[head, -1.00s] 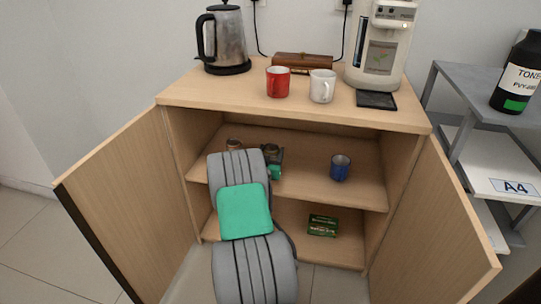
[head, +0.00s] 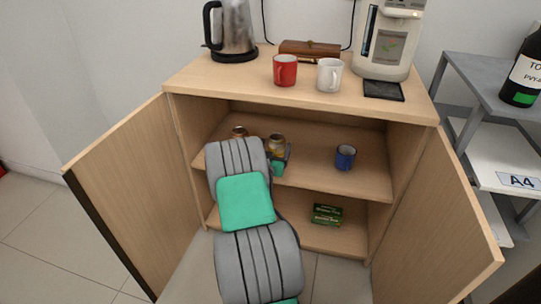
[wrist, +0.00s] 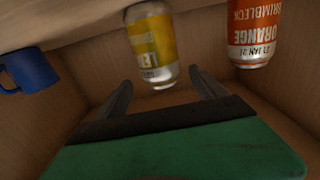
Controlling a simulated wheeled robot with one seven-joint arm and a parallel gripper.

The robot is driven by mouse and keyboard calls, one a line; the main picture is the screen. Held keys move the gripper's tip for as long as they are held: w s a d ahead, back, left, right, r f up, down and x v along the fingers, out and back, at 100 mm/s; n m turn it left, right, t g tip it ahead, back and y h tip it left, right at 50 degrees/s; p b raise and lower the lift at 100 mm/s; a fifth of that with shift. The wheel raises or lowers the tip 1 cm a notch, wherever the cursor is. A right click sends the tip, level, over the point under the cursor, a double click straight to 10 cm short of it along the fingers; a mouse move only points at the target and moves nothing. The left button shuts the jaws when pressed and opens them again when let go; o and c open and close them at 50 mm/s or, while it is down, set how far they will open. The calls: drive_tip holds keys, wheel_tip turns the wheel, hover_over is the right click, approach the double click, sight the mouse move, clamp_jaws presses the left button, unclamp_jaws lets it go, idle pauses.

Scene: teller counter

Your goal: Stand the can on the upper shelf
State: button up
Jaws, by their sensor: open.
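A yellow can with a silver rim (head: 277,144) stands on the upper shelf (head: 310,174) of the open cabinet. In the wrist view, which is upside down, the yellow can (wrist: 152,48) is upright on the shelf and apart from both fingers. My gripper (wrist: 160,77) is open and empty, its fingertips just short of the can. In the head view my gripper (head: 280,165) is in front of the can, largely hidden by my arm. An orange can (wrist: 254,35) stands beside it; its top (head: 239,131) shows left of the yellow can.
A blue mug (head: 345,157) stands to the right on the upper shelf. A green box (head: 327,214) lies on the lower shelf. Both cabinet doors (head: 125,195) are open. The shelf between yellow can and mug is free. Red (head: 286,71) and white (head: 329,75) mugs stand on top.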

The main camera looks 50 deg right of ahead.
drive_tip(key=a+n+g+y, duration=0.3)
drive_tip(key=a+y, duration=0.8)
drive_tip(key=a, duration=2.2)
drive_tip(key=s+a+r+n+g+y, duration=0.1)
drive_tip(key=s+a+n+y, duration=0.2)
drive_tip(key=a, duration=0.7)
drive_tip(key=s+a+r+n+g+y, duration=0.1)
drive_tip(key=s+a+n+y, duration=0.1)
drive_tip(key=s+a+n, duration=0.5)
drive_tip(key=s+a, duration=0.1)
drive_tip(key=a, duration=0.1)
drive_tip(key=shift+s+a+r+y, duration=0.3)
drive_tip(key=shift+s+a+y, duration=0.05)
drive_tip(key=shift+a+y, duration=0.05)
